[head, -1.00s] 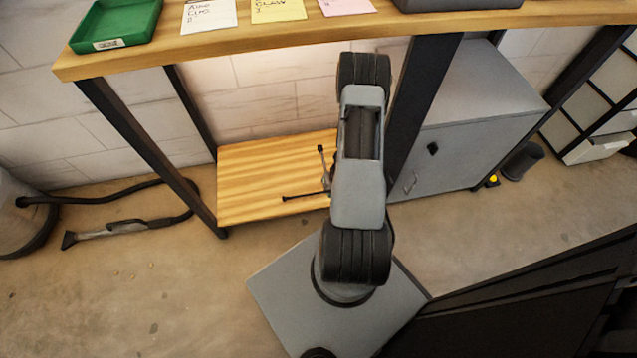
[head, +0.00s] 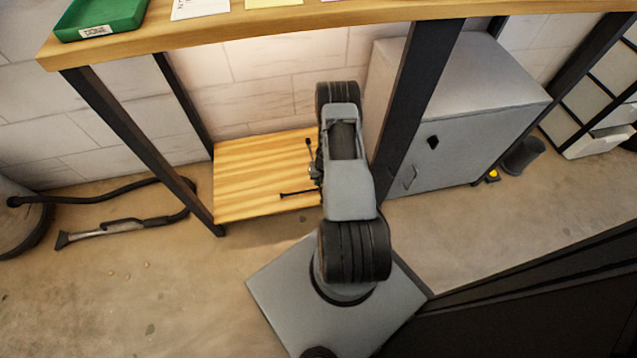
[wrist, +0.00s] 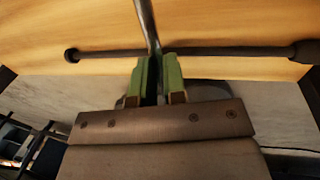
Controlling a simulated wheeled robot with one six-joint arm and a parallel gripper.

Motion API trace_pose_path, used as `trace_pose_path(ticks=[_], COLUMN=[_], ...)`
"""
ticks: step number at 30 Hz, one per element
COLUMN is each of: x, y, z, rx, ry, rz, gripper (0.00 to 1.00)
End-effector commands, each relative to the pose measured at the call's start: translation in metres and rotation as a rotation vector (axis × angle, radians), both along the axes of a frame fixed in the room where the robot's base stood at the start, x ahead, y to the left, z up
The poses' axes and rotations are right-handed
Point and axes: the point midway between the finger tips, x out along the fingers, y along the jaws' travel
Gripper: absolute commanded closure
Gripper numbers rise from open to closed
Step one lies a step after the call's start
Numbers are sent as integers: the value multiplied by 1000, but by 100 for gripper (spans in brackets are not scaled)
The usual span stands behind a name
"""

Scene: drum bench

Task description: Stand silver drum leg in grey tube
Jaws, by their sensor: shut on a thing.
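My gripper (wrist: 158,85) is in the wrist view, its green-padded fingers shut on a slim silver rod, which looks like the silver drum leg (wrist: 146,22). The rod runs up out of the top of the picture, slightly tilted. Behind it a dark bar with thick black ends (wrist: 215,51) crosses sideways in front of pale wood; I cannot tell whether the two are joined. In the head view my arm hides the gripper. Thin dark rods with black tips (head: 298,193) show at the arm's left, over the lower shelf. I cannot make out the grey tube.
The wooden lower shelf (head: 250,180) lies under the bench top (head: 250,28). Dark bench legs (head: 415,105) and a grey cabinet (head: 460,150) stand close to my arm. A green tray (head: 100,18) sits on the bench. A vacuum hose and nozzle (head: 125,229) lie on the floor.

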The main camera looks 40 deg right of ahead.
Motion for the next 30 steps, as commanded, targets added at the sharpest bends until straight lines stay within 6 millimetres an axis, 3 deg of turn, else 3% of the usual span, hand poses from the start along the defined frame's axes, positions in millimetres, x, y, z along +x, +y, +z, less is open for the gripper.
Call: trace_pose_path(ticks=[3,27,28,30], x=[0,-1,-1,-2], y=[0,0,1,1], z=[-16,-29,-29,-30], rx=[-1,0,1,1], ry=[-2,0,1,2], rz=[-1,-1,-1,-1], gripper=[100,100,87,80])
